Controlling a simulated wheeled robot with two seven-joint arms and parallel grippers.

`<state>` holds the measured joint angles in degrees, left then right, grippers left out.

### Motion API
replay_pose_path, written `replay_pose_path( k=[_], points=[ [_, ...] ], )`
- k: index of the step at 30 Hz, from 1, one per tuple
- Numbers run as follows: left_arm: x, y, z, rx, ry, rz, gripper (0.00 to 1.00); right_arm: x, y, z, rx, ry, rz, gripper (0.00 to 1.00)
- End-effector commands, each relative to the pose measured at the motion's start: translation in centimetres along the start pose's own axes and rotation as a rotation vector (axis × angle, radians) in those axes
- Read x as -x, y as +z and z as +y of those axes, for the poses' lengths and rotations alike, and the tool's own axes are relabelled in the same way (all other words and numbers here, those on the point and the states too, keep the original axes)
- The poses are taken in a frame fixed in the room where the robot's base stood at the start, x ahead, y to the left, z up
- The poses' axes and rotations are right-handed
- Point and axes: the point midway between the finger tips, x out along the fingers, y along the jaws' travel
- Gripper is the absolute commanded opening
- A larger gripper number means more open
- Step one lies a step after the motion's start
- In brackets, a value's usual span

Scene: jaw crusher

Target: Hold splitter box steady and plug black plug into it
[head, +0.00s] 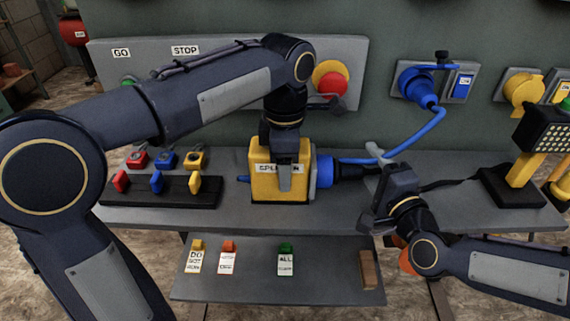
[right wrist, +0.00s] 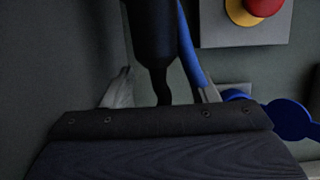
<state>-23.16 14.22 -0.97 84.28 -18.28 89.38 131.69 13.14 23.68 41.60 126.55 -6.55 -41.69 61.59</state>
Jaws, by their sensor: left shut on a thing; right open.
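The yellow splitter box (head: 265,186) stands on the grey bench. My left gripper (head: 284,168) is shut on it from above, one finger down its front face. A blue socket (head: 323,172) is on the box's right side. The black plug (head: 348,171) lies against that socket, pointing left; I cannot tell how deep it sits. In the right wrist view the black plug (right wrist: 152,35) is ahead of the fingers, its cable running back between them. My right gripper (head: 371,186) is open at the plug's cable end, fingers on either side of the cable, also seen in the wrist view (right wrist: 162,92).
A blue cable (head: 427,124) runs from the wall plug to behind the black plug, close to my right gripper. Coloured padlocks (head: 167,160) and a black rack (head: 172,190) are at left. A work lamp (head: 519,170) stands at right. Tags lie on the lower shelf (head: 325,285).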

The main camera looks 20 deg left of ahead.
Motion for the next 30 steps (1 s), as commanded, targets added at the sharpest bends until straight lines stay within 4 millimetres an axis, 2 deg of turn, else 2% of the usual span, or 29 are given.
replay_pose_path(
  k=[30],
  points=[
    [0.1,0.0,0.0,0.000,0.001,-0.002,0.15,1.8,-5.7,0.0,0.000,0.000,0.001,0.53]
  ],
)
